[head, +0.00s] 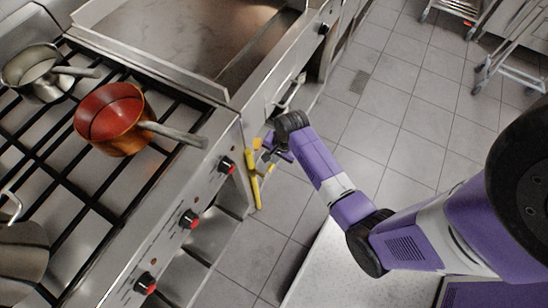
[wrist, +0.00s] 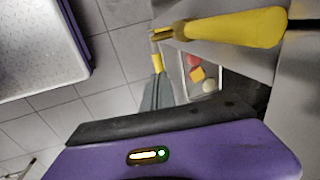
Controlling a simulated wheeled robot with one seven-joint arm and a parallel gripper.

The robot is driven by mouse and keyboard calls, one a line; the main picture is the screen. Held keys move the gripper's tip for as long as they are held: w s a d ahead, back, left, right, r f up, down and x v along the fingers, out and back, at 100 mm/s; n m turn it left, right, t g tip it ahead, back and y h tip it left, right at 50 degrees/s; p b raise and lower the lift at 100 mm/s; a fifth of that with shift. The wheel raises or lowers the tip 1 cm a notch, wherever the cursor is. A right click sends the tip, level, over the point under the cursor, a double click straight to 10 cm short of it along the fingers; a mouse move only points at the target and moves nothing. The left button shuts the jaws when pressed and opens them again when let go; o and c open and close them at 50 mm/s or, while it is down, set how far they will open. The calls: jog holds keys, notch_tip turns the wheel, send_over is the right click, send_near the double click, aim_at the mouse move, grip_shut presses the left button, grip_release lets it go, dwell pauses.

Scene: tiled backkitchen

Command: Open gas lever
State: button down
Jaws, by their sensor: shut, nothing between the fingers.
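The gas lever is a long yellow handle (head: 253,177) at the front right corner of the stove, beside the control panel. In the wrist view the yellow handle (wrist: 235,28) lies across the upper right, its narrow end toward the left. My gripper (head: 267,150) is just right of the lever's upper end in the head view. In the wrist view the gripper's thin fingers (wrist: 157,66) are shut and empty, with their tips just below the lever's narrow end. I cannot tell whether they touch it.
The stove front has several red-and-black knobs (head: 189,219). An orange pan (head: 105,118) and a steel pot (head: 38,75) sit on the grates. A small panel with red, orange and pale shapes (wrist: 197,73) is behind the lever. Tiled floor (head: 385,110) lies open to the right.

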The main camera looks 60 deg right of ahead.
jog(key=shift+w+f, duration=0.15)
jog(key=shift+f, duration=0.6)
jog(key=shift+w+f, duration=0.15)
jog(key=shift+f, duration=0.6)
jog(key=shift+d+f+y, duration=0.1)
jog(key=shift+y, duration=0.2)
